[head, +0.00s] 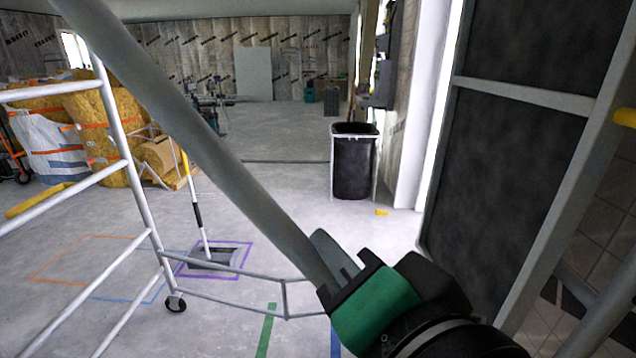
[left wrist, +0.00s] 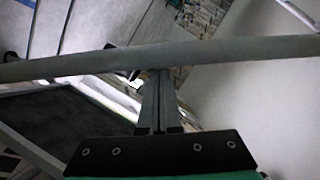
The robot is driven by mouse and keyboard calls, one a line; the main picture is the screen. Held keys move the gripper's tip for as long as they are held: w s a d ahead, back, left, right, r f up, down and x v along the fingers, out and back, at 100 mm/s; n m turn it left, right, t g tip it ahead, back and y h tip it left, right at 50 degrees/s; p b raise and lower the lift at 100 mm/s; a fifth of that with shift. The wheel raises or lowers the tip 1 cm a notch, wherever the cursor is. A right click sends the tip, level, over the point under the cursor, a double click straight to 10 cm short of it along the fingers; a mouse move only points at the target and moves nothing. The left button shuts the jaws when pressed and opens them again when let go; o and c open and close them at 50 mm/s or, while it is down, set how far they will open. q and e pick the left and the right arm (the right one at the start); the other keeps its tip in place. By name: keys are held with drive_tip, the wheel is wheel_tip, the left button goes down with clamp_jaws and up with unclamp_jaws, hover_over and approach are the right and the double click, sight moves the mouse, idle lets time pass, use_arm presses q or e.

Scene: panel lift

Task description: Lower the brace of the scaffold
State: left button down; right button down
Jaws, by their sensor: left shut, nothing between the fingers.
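The scaffold's brace is a thick grey tube (head: 200,135) that slants across the head view from the upper left down to my left gripper. In the left wrist view the brace (left wrist: 230,55) runs across the whole picture. The scaffold's white tubular frame (head: 132,180) stands at the left on a caster. My left gripper (head: 335,260), green and black, is at the tube's lower visible stretch and covers what lies beyond. In the left wrist view its fingers (left wrist: 158,75) are together, empty, with tips against or just under the brace. Contact is unclear. My right gripper is not in view.
A large dark panel (head: 520,150) in a grey frame stands close at the right. A black bin (head: 354,165) stands farther back. A broom-like tool (head: 195,205) stands inside a purple floor outline. Yellow insulation bundles (head: 103,125) are at the left. The mid-floor is mostly clear.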

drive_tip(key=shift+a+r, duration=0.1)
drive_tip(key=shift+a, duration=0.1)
use_arm(q)
drive_tip(key=a+f, duration=0.1)
drive_tip(key=a, duration=0.2)
drive_tip(key=a+f, duration=0.1)
drive_tip(key=shift+w+a+f, duration=0.2)
drive_tip(key=shift+a+f, duration=0.1)
drive_tip(key=shift+f, duration=0.05)
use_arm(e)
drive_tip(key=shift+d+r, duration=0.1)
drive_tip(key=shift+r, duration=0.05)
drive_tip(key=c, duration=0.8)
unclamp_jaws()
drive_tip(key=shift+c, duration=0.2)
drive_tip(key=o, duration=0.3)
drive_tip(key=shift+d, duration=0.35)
use_arm(q)
drive_tip(key=shift+d+r, duration=0.1)
drive_tip(key=shift+d, duration=0.2)
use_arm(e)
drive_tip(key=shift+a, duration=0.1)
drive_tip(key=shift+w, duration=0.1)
